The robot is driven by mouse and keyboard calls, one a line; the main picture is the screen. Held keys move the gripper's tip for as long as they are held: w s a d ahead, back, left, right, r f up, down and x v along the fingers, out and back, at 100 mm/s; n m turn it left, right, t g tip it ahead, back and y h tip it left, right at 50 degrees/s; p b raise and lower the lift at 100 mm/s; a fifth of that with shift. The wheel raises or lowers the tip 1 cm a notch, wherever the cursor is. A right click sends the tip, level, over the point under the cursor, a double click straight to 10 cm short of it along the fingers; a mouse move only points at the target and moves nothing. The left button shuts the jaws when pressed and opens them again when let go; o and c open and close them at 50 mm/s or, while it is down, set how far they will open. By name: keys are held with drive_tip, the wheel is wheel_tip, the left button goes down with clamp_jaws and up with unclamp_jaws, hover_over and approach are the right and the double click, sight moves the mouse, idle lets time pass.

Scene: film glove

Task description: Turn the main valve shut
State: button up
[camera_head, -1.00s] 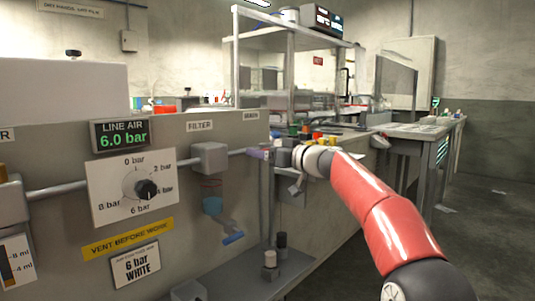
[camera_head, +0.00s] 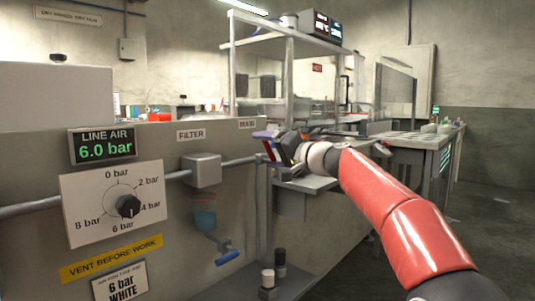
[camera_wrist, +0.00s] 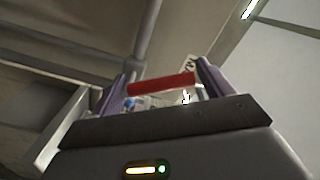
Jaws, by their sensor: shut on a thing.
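The main valve's red lever (camera_wrist: 162,84) lies between the two purple fingers of my gripper (camera_wrist: 165,80) in the wrist view. In the head view my gripper (camera_head: 268,147) is at the right end of the air pipe (camera_head: 238,162), just below the MAIN label (camera_head: 247,124). It is shut on the red lever, which shows there as a small red strip (camera_head: 268,151). The valve body is mostly hidden behind the gripper. The line air display (camera_head: 102,146) reads 6.0 bar.
A regulator dial (camera_head: 128,206) and a filter (camera_head: 205,170) with a blue drain lever (camera_head: 227,258) are on the panel left of my gripper. A bench (camera_head: 320,184) stands behind my arm. Open floor (camera_head: 490,220) lies at the right.

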drive_tip(key=m, duration=0.1)
drive_tip(key=m+p, duration=0.1)
drive_tip(key=r+m+p, duration=0.1)
drive_tip(key=shift+w+d+m, duration=0.3)
drive_tip(key=shift+w+d, duration=0.05)
drive_tip(key=shift+w, duration=0.05)
drive_tip(key=shift+w+d+m+p, duration=0.25)
drive_tip(key=shift+m+p, duration=0.15)
drive_tip(key=shift+m, duration=0.4)
drive_tip(key=shift+w+d+m+p, duration=0.1)
drive_tip(key=shift+w+m+p, duration=0.2)
drive_tip(key=shift+m, duration=0.5)
drive_tip(key=shift+s, duration=0.1)
drive_tip(key=o, duration=1.3)
drive_tip(key=shift+f, duration=0.1)
drive_tip(key=b+v, duration=0.2)
drive_tip(key=v, duration=0.5)
drive_tip(key=shift+s+d, duration=0.25)
drive_tip(key=shift+d, duration=0.1)
